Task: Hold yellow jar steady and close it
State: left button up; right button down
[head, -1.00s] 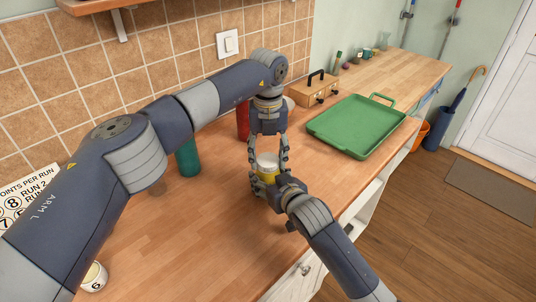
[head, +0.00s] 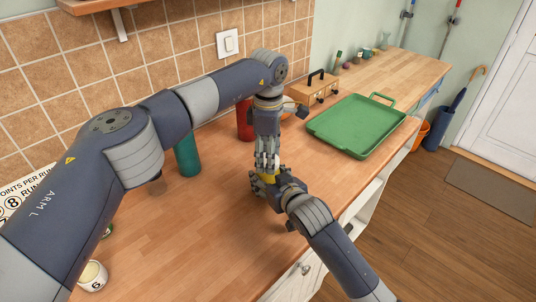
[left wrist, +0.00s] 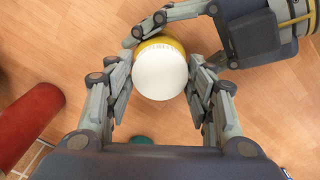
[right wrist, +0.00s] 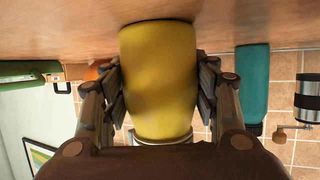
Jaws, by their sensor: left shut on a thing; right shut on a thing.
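The yellow jar (head: 270,178) stands upright on the wooden counter, mostly hidden by my grippers in the head view. Its yellow body fills the middle of the right wrist view (right wrist: 160,75), which is upside down. My right gripper (head: 262,183) is shut on the jar body from the side, a finger on each flank. My left gripper (head: 267,163) points straight down from above. Its fingers are shut on the round white lid (left wrist: 160,75), one on each side. The lid sits over the jar's top; whether it is threaded on cannot be told.
A teal cylinder (head: 187,155) and a red one (head: 244,124) stand behind, near the tiled wall. A cup marked 6 (head: 93,277) stands front left.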

pick_arm(q)
jog(key=shift+m, duration=0.3)
jog(key=o, duration=1.3)
jog(key=shift+c, duration=0.2)
notch_tip(320, 180, up, 12)
pick_arm(e)
jog(key=c, duration=0.5)
grip_release()
